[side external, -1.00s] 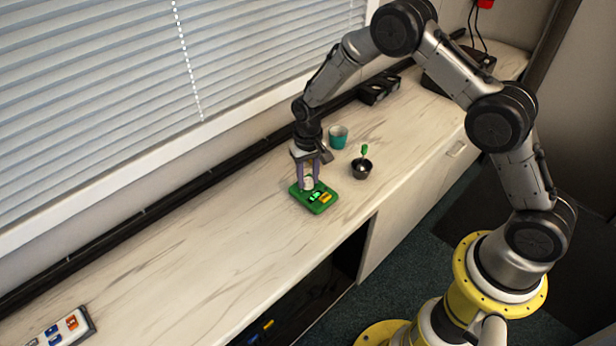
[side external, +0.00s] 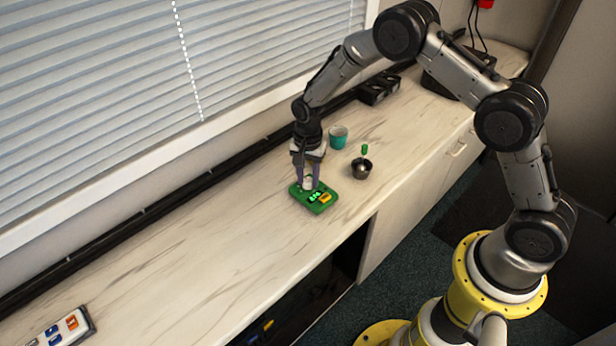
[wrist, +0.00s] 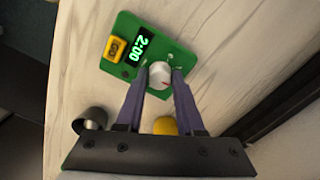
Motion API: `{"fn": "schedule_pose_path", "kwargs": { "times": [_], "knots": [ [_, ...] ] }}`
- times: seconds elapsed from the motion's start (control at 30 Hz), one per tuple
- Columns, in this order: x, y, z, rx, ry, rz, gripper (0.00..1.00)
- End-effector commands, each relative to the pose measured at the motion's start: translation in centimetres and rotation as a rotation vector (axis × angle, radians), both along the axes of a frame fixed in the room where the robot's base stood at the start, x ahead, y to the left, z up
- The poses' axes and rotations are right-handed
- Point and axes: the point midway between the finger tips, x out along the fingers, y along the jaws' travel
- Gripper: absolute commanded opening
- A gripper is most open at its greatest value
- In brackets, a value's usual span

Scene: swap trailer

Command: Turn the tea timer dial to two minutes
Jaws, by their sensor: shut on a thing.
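The green tea timer (side external: 313,196) lies flat on the counter, and it also shows in the wrist view (wrist: 190,48). Its lit display (wrist: 139,49) reads 2:00. A yellow-orange button (wrist: 115,49) sits beside the display. The pale round dial (wrist: 160,74) has a red mark on its face. My gripper (side external: 308,185) points down over the timer. In the wrist view its two fingers (wrist: 161,76) stand on either side of the dial and are shut on it. In the side view the fingers partly hide the dial.
A panel with coloured buttons (side external: 62,330) lies at the lower left. The counter between it and the timer is clear.

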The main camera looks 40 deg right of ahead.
Motion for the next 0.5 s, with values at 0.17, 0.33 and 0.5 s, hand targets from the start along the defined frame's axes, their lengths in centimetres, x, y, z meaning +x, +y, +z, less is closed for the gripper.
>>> {"fn": "schedule_pose_path", "kwargs": {
  "times": [0.17, 0.33, 0.5],
  "knots": [
    [0.11, 0.01, 0.09, 0.0, -0.003, -0.043, 0.0],
    [0.11, 0.01, 0.09, 0.0, -0.003, -0.057, 0.0],
    [0.12, 0.01, 0.09, 0.0, -0.003, -0.058, 0.0]
  ]
}}
